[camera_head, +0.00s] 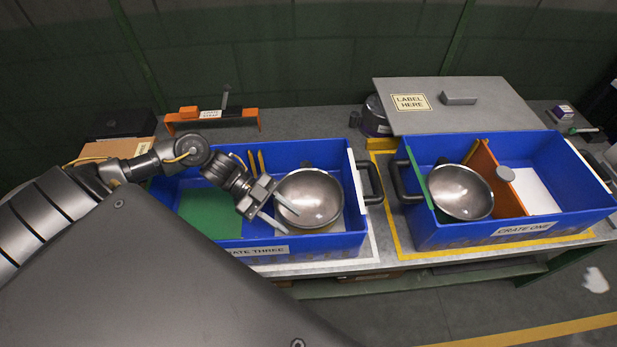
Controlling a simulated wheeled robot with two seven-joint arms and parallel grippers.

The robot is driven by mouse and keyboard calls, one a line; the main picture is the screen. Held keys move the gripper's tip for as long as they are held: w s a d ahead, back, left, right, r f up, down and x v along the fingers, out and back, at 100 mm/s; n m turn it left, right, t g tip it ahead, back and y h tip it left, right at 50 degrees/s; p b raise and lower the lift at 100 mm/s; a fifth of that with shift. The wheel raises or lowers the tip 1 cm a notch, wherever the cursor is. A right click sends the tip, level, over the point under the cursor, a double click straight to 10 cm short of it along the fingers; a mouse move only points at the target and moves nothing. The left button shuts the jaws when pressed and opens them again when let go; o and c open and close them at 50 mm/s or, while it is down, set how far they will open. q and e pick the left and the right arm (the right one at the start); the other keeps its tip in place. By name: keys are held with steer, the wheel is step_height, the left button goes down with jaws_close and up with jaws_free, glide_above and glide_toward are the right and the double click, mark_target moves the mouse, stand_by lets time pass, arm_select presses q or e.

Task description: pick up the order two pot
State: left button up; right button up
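A shiny metal pot (312,190) lies in the right part of the blue crate labelled CRATE THREE (330,243), its bowl facing up. A similar pot (461,187) lies in the crate labelled CRATE ONE (520,232). I see no "order two" mark on either. My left gripper (290,221) is over crate three at the left edge of its pot. Its two fingers are spread apart, and I cannot tell whether they touch the rim. My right gripper is not in view.
A grey lid board with a LABEL HERE sign (410,102) lies behind crate one. A dark round container (375,117) stands beside it. An orange stand (213,119) is behind crate three.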

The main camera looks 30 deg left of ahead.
arm_select(q)
jaws_close()
stand_by(1.4)
